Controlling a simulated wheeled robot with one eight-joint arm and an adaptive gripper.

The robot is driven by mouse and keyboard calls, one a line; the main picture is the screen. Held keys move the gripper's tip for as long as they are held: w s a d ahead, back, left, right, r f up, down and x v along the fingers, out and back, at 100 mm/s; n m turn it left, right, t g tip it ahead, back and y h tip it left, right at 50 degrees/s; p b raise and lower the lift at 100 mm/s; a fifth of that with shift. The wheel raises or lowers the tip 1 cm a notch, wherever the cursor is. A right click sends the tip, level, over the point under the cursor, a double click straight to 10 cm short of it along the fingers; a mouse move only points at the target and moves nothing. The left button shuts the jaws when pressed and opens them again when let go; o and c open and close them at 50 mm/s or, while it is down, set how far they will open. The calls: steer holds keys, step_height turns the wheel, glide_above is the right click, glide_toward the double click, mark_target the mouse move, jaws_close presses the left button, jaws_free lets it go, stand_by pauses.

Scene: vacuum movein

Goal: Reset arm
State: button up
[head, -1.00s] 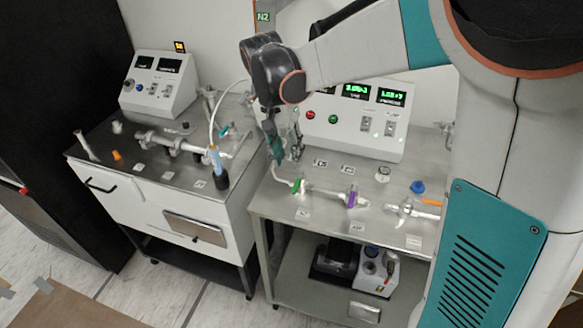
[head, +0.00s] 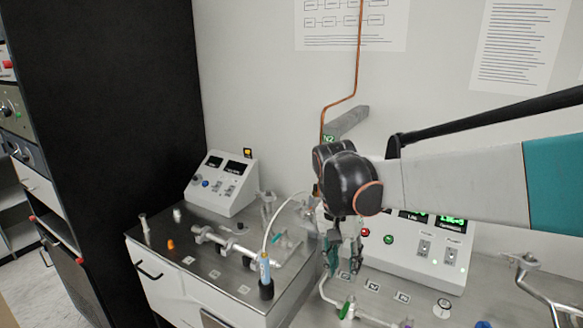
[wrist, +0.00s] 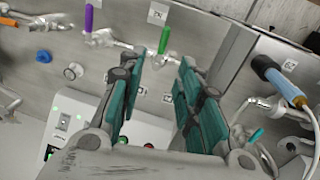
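My gripper (head: 343,256) hangs fingers-down above the left part of the right-hand bench, in front of the white control box (head: 405,250). In the wrist view its two teal fingers (wrist: 164,72) stand apart with nothing between them, so it is open and empty. A green-handled valve (head: 347,308) lies on the bench just beyond the fingertips; its green handle also shows in the wrist view (wrist: 164,39). The gripper appears clear of it. My arm reaches in from the right and hides part of the control box.
A copper pipe (head: 359,50) runs down the wall. A tall black cabinet (head: 105,110) stands at the left.

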steer(key=s+d+n+t, duration=0.3)
steer(key=s+t, duration=0.1)
steer(key=s, duration=0.4)
steer(key=s+d+r+n+t+y, duration=0.1)
steer(key=s+d+n+t, duration=0.2)
steer(key=s, duration=0.6)
steer(key=shift+d+t+y, duration=0.15)
steer(key=shift+t+y, duration=0.15)
steer(key=shift+t, duration=0.1)
steer(key=shift+r, duration=0.1)
